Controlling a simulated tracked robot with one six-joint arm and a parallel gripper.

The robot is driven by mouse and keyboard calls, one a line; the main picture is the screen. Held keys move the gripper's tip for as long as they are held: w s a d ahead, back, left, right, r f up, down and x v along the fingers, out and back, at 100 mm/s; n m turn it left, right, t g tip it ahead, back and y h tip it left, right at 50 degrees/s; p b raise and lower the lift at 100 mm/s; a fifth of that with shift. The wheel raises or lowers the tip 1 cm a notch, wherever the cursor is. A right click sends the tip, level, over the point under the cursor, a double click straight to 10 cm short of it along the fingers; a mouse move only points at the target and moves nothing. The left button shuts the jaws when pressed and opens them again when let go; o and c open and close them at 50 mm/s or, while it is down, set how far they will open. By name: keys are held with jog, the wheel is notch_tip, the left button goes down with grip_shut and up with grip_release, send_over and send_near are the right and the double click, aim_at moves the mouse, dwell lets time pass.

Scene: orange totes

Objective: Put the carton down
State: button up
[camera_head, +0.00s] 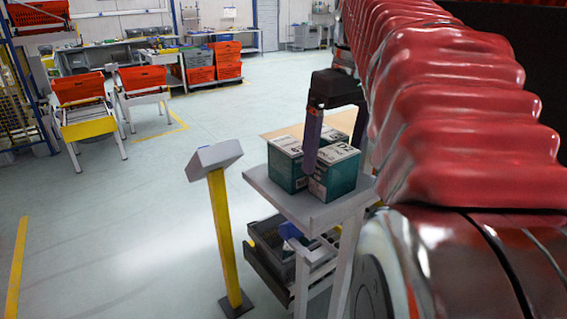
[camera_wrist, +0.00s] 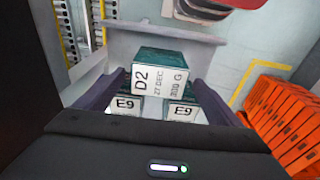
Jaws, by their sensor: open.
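A teal carton with a white top marked D2 (camera_head: 343,178) sits upright on a small grey table (camera_head: 272,198). It also shows in the wrist view (camera_wrist: 161,78), between my two spread fingers. My gripper (camera_head: 311,172) is open and reaches down over the table, with one purple finger in front of the cartons. It also shows in the wrist view (camera_wrist: 155,85). The finger gaps to the carton are hard to judge. A second teal carton (camera_head: 287,170) stands just left of the D2 carton. Two white labels marked E9 (camera_wrist: 125,105) show nearer the wrist camera.
A grey panel on a yellow post (camera_head: 222,235) stands left of the table. A dark grey tote (camera_head: 272,240) sits below the table. Orange totes (camera_head: 80,88) rest on stands at the back left, and orange totes (camera_wrist: 285,120) show at right. Open floor lies at left.

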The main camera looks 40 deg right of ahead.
dwell(0.3)
jog(key=shift+w+d+f, duration=0.1)
jog(key=shift+w+f, duration=0.05)
jog(key=shift+f, duration=1.15)
jog(key=shift+w+f, duration=0.15)
jog(key=shift+f, duration=1.15)
jog(key=c, duration=1.4)
